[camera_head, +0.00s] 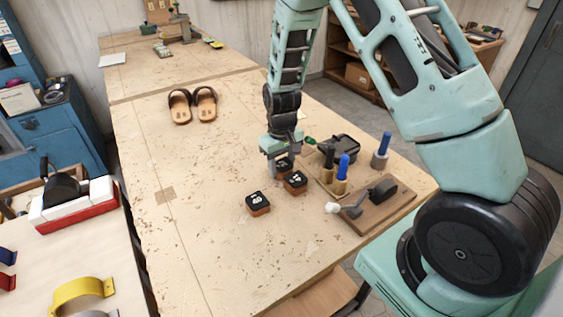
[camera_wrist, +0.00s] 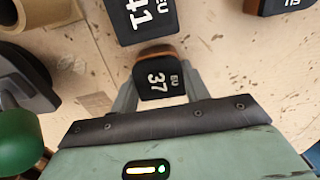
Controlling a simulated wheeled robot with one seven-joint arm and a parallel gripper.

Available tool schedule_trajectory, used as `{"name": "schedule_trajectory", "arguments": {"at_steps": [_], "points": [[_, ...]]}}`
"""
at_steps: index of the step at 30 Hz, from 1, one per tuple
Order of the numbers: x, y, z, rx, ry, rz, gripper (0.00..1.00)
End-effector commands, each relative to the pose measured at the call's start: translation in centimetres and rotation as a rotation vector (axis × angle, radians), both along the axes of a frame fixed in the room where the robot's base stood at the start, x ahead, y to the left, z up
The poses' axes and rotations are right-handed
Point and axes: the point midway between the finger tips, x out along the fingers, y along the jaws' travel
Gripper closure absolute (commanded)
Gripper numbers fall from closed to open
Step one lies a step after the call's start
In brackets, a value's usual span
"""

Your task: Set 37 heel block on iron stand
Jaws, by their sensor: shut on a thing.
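My gripper (camera_head: 281,157) is low over the bench and shut on the 37 heel block (camera_wrist: 160,78). In the wrist view the block is between the two fingers, its black top marked "EU 37" over a brown body. In the head view the fingers partly hide it. Whether it touches the bench I cannot tell. The 41 block (camera_head: 295,182) stands close by, and it also shows in the wrist view (camera_wrist: 140,18).
Another heel block (camera_head: 258,203) marked 40 stands to the left. Blue- and black-handled tools (camera_head: 342,168) stand between my gripper and the iron form. Sandals (camera_head: 193,105) lie farther back. The bench's left middle is clear.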

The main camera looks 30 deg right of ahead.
Motion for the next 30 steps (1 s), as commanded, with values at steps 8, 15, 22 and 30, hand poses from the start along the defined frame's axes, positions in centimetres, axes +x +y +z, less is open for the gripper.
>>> {"name": "schedule_trajectory", "arguments": {"at_steps": [8,15,22,30], "points": [[0.0,0.0,-0.2,0.000,-0.002,0.001,0.77],[0.0,0.0,-0.3,0.000,-0.002,0.000,0.32],[0.0,0.0,-0.2,0.000,-0.001,0.001,0.32],[0.2,0.1,2.4,0.000,-0.008,0.003,0.32]]}}
